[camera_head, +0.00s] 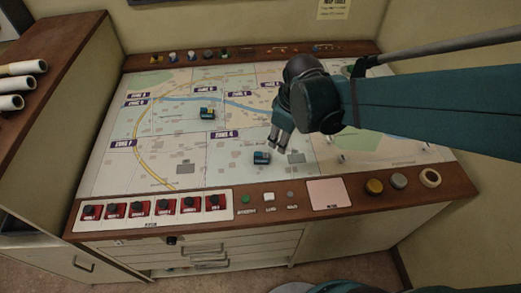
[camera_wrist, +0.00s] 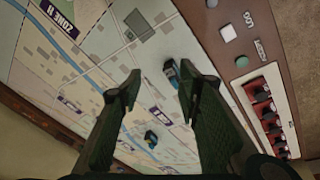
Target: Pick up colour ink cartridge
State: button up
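Two small dark blue cartridge-like blocks lie on the map top. The nearer block (camera_head: 262,158) has a pale blue face and lies just left of and below my gripper (camera_head: 280,146) in the head view. The farther block (camera_head: 207,113) shows a yellow patch and lies up and to the left. In the wrist view my gripper (camera_wrist: 160,72) is open and empty, with the nearer block (camera_wrist: 170,70) seen between its fingertips, closer to the right finger. The farther block (camera_wrist: 151,138) shows lower, also between the fingers. I cannot read labels to confirm which is the colour ink cartridge.
The map table (camera_head: 185,145) is flat and mostly clear. Red switches (camera_head: 160,206), small buttons (camera_head: 268,197), a pink pad (camera_head: 325,194) and round knobs (camera_head: 375,187) line the front wooden edge. Small items stand along the back ledge. Rolled papers (camera_head: 22,68) lie on the left cabinet.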

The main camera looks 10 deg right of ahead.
aim_at(260, 155)
jog(key=w+a+f+n+p, duration=0.1)
jog(key=w+a+f+n+g+p, duration=0.1)
jog(key=a+f+n, duration=0.1)
jog(key=w+a+f+n+g+p, duration=0.1)
jog(key=w+a+f+n+p, duration=0.1)
jog(key=shift+a+f, duration=0.1)
jog(key=shift+a, duration=0.05)
jog(key=shift+w+a+f+n+g+p, duration=0.1)
jog(key=shift+a+f+n+g+p, duration=0.15)
jog(key=shift+f+n, duration=0.2)
jog(key=shift+w+a+f+n+g+p, duration=0.1)
jog(key=shift+a+f+n+g+p, duration=0.1)
jog(key=shift+a+f+n, duration=0.25)
jog(key=shift+d+f, duration=0.1)
jog(key=shift+f, duration=0.15)
jog(key=shift+f, duration=1.15)
jog(key=shift+a+f+b, duration=0.2)
jog(key=shift+f+b, duration=0.2)
jog(key=shift+f, duration=2.2)
jog(key=shift+s, duration=0.1)
jog(key=shift+c, duration=0.2)
jog(key=c, duration=0.9)
